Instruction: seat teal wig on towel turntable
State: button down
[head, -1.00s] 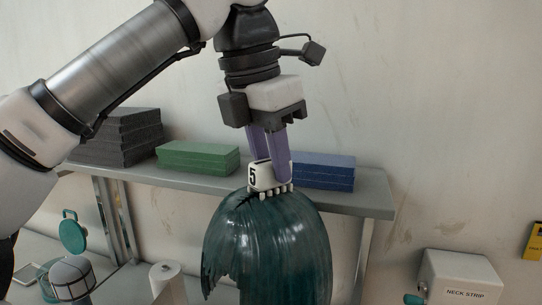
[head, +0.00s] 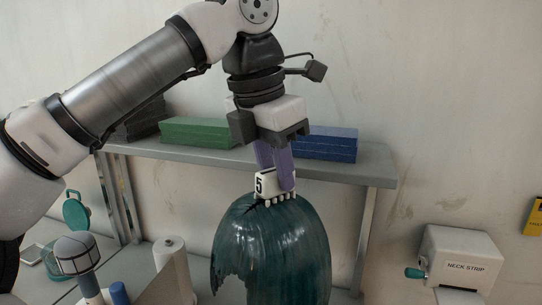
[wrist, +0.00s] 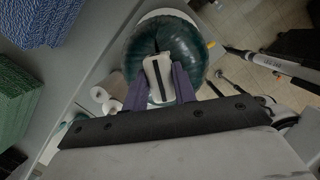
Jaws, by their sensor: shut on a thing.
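The teal wig (head: 272,255) hangs below my gripper in the head view, its lower edge cut off by the frame. A white clip marked 5 (head: 266,185) with comb teeth sits on its crown. My gripper (head: 274,172), with purple fingers, is shut on this clip and holds the wig up. In the wrist view the wig (wrist: 152,38) shows from above as a dark teal dome, with the clip (wrist: 157,75) between the fingers.
A grey shelf (head: 370,171) behind the wig carries green towels (head: 198,131), blue towels (head: 327,144) and dark towels. A mannequin head form (head: 76,254), a white roll (head: 170,262) and a teal mirror (head: 76,210) stand lower left. A neck strip box (head: 462,258) is at right.

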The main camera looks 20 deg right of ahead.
aim_at(275, 206)
jog(key=shift+s+f+b, duration=0.1)
jog(key=shift+f+b, duration=1.9)
jog(key=shift+f, duration=1.7)
jog(key=shift+f, duration=0.15)
jog(key=shift+s+a+b+x, duration=0.1)
jog(key=shift+a+b+x, duration=0.1)
jog(key=shift+b+x, duration=0.6)
jog(key=shift+s+a+b+x, duration=0.1)
jog(key=shift+a+b+x, duration=0.1)
jog(key=shift+b+x, duration=0.65)
jog(key=shift+s+a+b+x, duration=0.15)
jog(key=shift+b+x, duration=0.3)
jog(key=shift+x, duration=0.65)
jog(key=c, duration=1.1)
grip_release()
jog(key=shift+f, duration=0.2)
jog(key=shift+o, duration=0.2)
jog(key=shift+r, duration=0.1)
jog(key=p+v, duration=0.2)
jog(key=d+p+v, duration=0.1)
jog(key=p+v, duration=0.3)
jog(key=shift+w+d+r+p, duration=0.1)
jog(key=shift+w+r+p, duration=0.2)
jog(key=shift+r, duration=0.3)
